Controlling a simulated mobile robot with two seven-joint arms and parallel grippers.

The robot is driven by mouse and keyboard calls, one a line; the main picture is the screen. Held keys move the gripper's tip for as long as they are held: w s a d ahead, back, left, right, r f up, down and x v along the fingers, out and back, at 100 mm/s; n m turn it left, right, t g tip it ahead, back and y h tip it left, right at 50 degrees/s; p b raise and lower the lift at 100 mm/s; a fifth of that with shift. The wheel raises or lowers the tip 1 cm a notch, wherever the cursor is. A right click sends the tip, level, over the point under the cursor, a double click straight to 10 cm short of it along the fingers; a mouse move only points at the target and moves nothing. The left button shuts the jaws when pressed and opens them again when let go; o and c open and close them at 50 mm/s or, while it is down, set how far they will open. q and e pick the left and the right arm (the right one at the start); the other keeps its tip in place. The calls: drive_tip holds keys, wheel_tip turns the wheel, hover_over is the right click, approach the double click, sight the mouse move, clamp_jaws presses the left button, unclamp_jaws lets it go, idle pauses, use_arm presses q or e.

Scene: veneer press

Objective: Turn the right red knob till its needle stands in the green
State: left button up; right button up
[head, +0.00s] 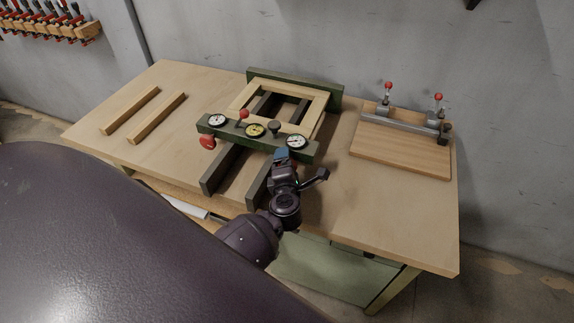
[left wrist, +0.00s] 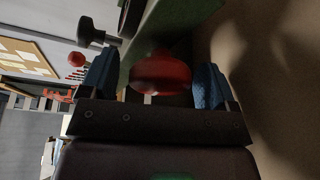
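The right red knob (left wrist: 160,73) shows in the left wrist view between the two blue fingers of my left gripper (left wrist: 157,88). The fingers are spread, with a visible gap on the knob's left side; on the right the finger is very close, and I cannot tell if it touches. In the head view my left gripper (head: 281,155) is at the front of the green press beam (head: 238,131) and hides this knob. The right dial (head: 296,141) is white; its needle and any green zone are too small to read. My right gripper is not in view.
The left red knob (head: 207,142), left dial (head: 217,120), yellow middle dial (head: 256,130) and a black knob (head: 274,126) are on the beam. A red ball handle (head: 244,113) stands behind. A clamp board (head: 400,149) lies right; two wooden strips (head: 157,114) lie left.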

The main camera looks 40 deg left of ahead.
use_arm(q)
drive_tip(key=v, duration=1.1)
drive_tip(key=shift+b, duration=0.4)
drive_tip(key=shift+w, duration=0.1)
idle(0.3)
